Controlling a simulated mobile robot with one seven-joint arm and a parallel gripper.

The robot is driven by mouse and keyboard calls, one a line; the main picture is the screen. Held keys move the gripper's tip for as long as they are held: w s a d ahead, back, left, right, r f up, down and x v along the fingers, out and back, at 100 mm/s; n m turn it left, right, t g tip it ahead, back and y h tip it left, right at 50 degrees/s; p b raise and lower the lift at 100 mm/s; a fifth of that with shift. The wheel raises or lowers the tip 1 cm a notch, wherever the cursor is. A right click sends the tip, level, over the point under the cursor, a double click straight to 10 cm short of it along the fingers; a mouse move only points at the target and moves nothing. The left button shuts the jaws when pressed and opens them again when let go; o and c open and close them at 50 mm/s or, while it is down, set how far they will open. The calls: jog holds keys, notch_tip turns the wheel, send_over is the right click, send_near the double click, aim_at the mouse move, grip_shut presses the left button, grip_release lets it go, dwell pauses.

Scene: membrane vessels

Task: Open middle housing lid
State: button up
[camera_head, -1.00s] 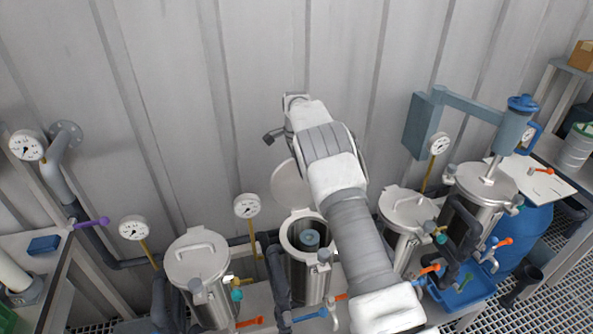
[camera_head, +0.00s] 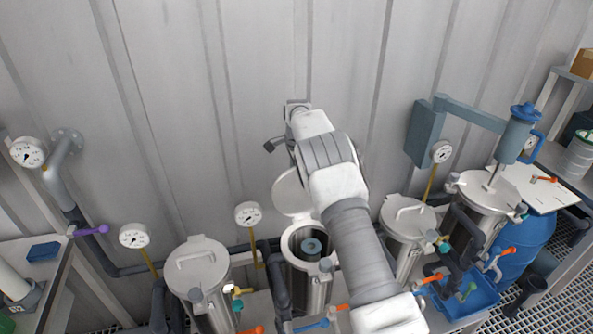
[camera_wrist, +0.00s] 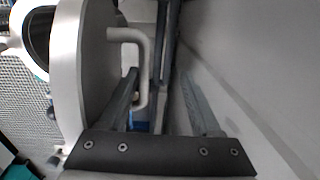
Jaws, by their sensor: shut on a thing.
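My gripper (camera_wrist: 160,76) has one finger through the handle loop and is shut on the handle. In the head view my arm hides the fingers and handle.
Closed vessels stand to the left (camera_head: 196,266) and right (camera_head: 408,220), with another (camera_head: 485,195) further right. Pressure gauges (camera_head: 248,214) and pipes stand close behind. A corrugated wall (camera_head: 200,90) is behind the lid. Coloured valve handles (camera_head: 312,326) stick out in front.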

notch_tip(320, 180, up, 18)
jog(key=s, duration=0.1)
jog(key=shift+f, duration=0.25)
jog(key=shift+d, duration=0.15)
jog(key=s+d+r+n+t, duration=0.1)
jog(key=s+d+r+n, duration=0.25)
jog(key=s+r, duration=0.55)
jog(key=s+d+r+n+t, duration=0.1)
jog(key=s+d+r+n, duration=0.25)
jog(key=s+r, duration=0.55)
jog(key=s+f+n+t, duration=0.1)
jog(key=s+f+n, duration=0.3)
jog(key=s, duration=0.9)
jog(key=s+f+n+t, duration=0.1)
jog(key=s+f+n, duration=0.3)
jog(key=s, duration=0.9)
notch_tip(320, 180, down, 3)
jog(key=shift+s+d+r+n+t, duration=0.1)
jog(key=shift+s+d+n+t, duration=0.15)
jog(key=shift+n+t, duration=0.15)
